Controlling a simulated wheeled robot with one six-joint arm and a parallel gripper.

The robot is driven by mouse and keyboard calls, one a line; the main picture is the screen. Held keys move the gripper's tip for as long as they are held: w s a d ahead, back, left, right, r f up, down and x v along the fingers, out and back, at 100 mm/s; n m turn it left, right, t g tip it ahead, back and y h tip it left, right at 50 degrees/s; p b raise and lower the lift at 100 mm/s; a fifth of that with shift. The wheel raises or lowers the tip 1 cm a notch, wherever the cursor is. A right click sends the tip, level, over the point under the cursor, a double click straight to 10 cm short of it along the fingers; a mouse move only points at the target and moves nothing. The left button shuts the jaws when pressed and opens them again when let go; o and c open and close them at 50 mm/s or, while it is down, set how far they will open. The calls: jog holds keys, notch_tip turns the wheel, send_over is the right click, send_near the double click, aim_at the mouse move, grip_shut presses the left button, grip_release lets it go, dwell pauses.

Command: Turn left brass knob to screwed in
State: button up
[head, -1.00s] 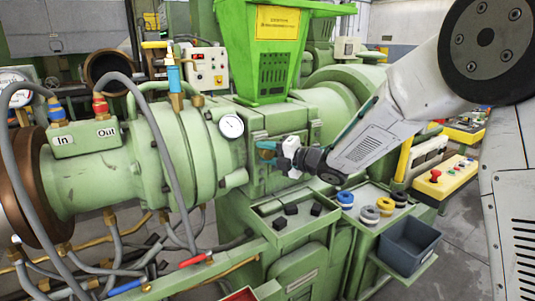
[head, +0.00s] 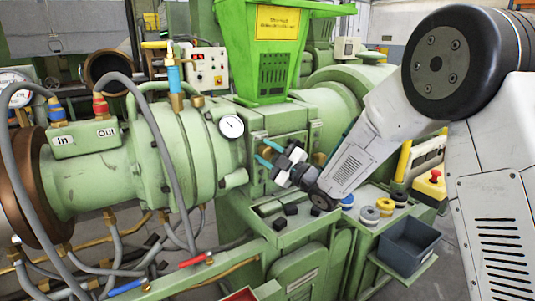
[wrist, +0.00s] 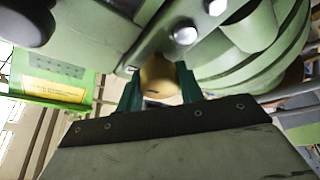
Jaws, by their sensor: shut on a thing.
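My gripper (head: 268,154) has two teal fingers and reaches the front of the green extruder block from the right. In the wrist view my gripper (wrist: 160,90) is shut on the left brass knob (wrist: 158,76), with one finger on each side of it. A dark slot or mark shows on the knob. In the head view the fingers mostly hide this knob. Another brass knob (head: 320,158) shows to the right, partly behind my gripper.
A green hopper (head: 270,60) with a yellow label stands above the block. A round gauge (head: 231,126) is at the left. A tray (head: 280,232) with black pieces sits below, beside several rings and a dark bin (head: 408,246). Grey hoses hang at the left.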

jog(key=m+t, duration=0.1)
jog(key=m, duration=0.2)
jog(key=m+t+h, duration=0.1)
jog(key=m+t, duration=0.1)
jog(key=m, duration=0.2)
jog(key=shift+m, duration=0.3)
jog(key=m+t+h, duration=0.1)
jog(key=m, duration=0.2)
jog(key=m+t+h, duration=0.1)
jog(key=m, duration=0.2)
jog(key=shift+m+t+h, duration=0.3)
jog(key=shift+t+h, duration=0.1)
jog(key=m+h, duration=0.1)
jog(key=m, duration=0.2)
jog(key=m+t+h, duration=0.1)
jog(key=m+h, duration=0.1)
jog(key=m, duration=0.1)
jog(key=shift+m+t, duration=0.3)
jog(key=m+h, duration=0.1)
jog(key=m, duration=0.1)
jog(key=m+h, duration=0.2)
jog(key=m, duration=0.1)
jog(key=shift+m, duration=0.3)
jog(key=shift+f+m, duration=0.1)
jog(key=shift+m, duration=0.3)
jog(key=o, duration=1)
